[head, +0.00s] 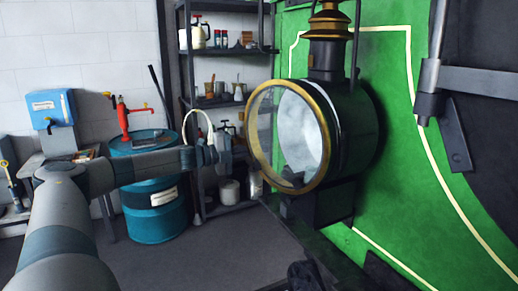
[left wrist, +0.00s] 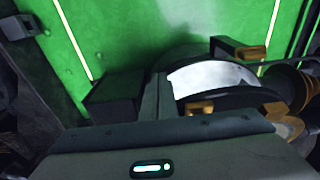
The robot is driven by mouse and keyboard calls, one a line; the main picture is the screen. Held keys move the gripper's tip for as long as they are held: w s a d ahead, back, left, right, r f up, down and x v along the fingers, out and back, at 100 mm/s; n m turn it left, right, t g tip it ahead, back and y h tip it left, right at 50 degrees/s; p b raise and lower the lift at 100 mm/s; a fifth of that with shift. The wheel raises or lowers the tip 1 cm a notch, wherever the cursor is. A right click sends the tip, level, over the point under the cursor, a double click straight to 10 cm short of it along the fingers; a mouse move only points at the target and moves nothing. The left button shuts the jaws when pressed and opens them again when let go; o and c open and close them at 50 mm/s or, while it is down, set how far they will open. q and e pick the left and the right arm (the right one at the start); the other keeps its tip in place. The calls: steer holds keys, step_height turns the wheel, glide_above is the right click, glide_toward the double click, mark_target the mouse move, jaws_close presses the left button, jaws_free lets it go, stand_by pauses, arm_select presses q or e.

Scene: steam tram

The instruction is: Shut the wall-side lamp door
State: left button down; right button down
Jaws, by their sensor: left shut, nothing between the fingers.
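The lamp (head: 358,135) is a black drum with a brass-topped chimney on the green tram front. Its round glass door has a brass rim (head: 325,120). The door stands ajar, its left part out from the drum, and the white lamp inside shows through the glass. My left gripper (head: 226,151) is shut and empty, just left of the door; a small gap seems to show, but contact is hard to judge. In the left wrist view, the white lamp interior (left wrist: 212,76) and brass parts (left wrist: 240,50) show beyond my gripper. I cannot make out my right gripper.
A shelf rack (head: 214,103) with cans and pots stands behind my gripper. A dark beam runs below the lamp. Open floor (head: 235,245) lies in front.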

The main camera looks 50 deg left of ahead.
steer(key=shift+a, duration=0.2)
stand_by(0.6)
arm_select(q)
steer(key=shift+s, duration=0.15)
